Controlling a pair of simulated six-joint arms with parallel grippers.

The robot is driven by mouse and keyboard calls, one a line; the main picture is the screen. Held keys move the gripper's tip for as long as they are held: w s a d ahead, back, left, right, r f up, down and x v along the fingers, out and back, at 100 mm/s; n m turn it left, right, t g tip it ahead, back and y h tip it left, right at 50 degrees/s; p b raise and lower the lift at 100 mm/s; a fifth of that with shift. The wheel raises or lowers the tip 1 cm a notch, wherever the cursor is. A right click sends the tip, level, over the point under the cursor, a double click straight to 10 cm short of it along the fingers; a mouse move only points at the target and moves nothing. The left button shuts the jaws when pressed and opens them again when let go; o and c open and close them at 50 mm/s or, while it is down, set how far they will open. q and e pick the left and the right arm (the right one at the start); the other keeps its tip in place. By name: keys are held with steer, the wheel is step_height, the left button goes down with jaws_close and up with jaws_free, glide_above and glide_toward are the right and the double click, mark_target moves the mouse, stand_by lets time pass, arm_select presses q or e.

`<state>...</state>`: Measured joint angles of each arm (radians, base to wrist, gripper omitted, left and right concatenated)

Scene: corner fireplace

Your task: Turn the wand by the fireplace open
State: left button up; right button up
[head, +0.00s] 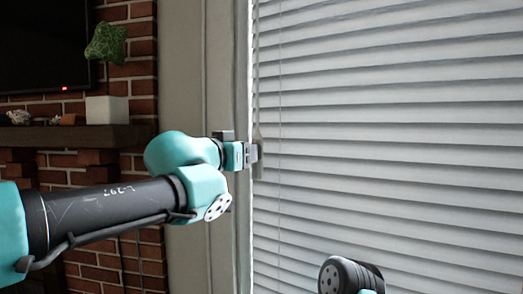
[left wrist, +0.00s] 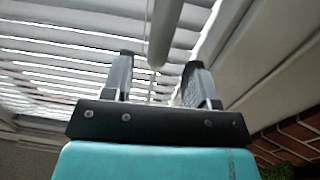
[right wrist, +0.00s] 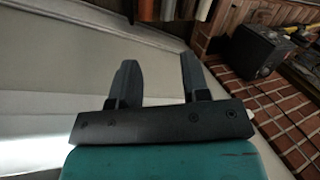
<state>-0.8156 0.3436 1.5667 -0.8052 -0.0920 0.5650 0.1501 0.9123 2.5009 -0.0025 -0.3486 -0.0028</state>
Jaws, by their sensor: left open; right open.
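The wand (head: 257,100) is a thin grey rod that hangs upright along the left edge of the white blinds (head: 400,120). In the left wrist view the wand (left wrist: 165,30) comes down from the top, and its rounded lower end shows between the two fingers. My left gripper (head: 257,153) is at the wand's lower part, open; it also shows in the left wrist view (left wrist: 160,62). The fingers look apart from the wand on both sides. My right gripper (right wrist: 159,62) is open with nothing between its fingers, away from the wand.
A brick wall (head: 130,65) with a dark mantel (head: 70,136) stands at the left; a white planter (head: 106,110) sits on the mantel. A pale window frame (head: 185,70) lies between bricks and blinds. A black box (right wrist: 258,50) shows in the right wrist view.

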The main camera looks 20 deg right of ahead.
arm_select(q)
steer(key=x, duration=0.7)
steer(key=shift+w+d, duration=0.2)
steer(key=shift+d, duration=0.05)
steer(key=shift+c, duration=0.4)
steer(key=c, duration=0.8)
steer(key=shift+c, duration=0.2)
